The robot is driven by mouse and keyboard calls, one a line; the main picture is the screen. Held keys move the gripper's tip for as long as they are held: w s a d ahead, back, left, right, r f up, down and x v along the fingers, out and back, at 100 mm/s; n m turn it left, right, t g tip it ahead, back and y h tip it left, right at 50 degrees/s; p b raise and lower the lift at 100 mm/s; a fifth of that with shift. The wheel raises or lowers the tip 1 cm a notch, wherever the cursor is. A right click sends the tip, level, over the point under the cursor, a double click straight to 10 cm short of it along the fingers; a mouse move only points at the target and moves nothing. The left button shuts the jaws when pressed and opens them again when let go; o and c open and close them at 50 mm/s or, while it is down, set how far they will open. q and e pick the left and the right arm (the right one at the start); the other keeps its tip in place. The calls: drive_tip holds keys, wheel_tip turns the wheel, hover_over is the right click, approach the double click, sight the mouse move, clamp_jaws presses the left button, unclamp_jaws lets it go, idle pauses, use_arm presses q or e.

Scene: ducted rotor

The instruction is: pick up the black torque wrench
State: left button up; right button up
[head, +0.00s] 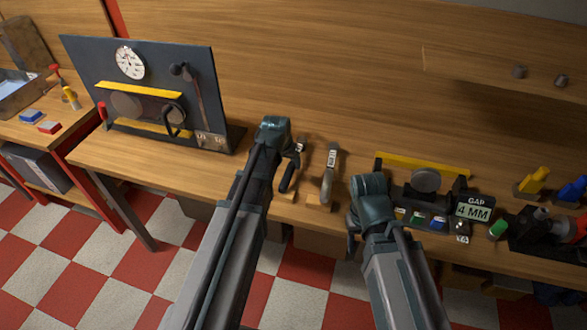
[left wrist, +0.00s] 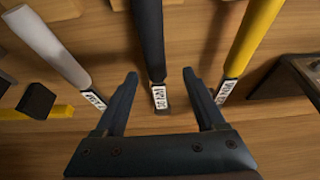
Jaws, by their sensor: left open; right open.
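The black torque wrench (head: 289,178) lies on the wooden bench just right of my left forearm, partly hidden by it. In the left wrist view its dark handle (left wrist: 150,40) runs down the middle to a white label. My left gripper (left wrist: 160,76) is open and empty. Its fingers appear on either side of the wrench in that view; whether they are down at its level I cannot tell. In the head view the left fingers are mostly hidden by the wrist. My right gripper (head: 355,215) is open over the bench's front part, its fingers barely showing.
A white-grey handled tool (left wrist: 45,45) and a yellow handled tool (left wrist: 257,30) flank the wrench. The grey one also shows in the head view (head: 329,178). A dark panel with a dial (head: 190,85) stands left. A gap fixture (head: 473,212) sits right, beside my right arm.

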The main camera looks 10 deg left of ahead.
sight(290, 169)
use_arm(q)
drive_tip(key=shift+d+f+b, duration=0.1)
drive_tip(key=shift+f+b, duration=0.45)
drive_tip(key=shift+f, duration=0.05)
drive_tip(key=b+x, duration=0.4)
drive_tip(key=shift+s+d+f, duration=0.15)
drive_tip(key=shift+d+f, duration=0.05)
drive_tip(key=shift+r, duration=0.1)
drive_tip(key=shift+c, duration=0.4)
clamp_jaws()
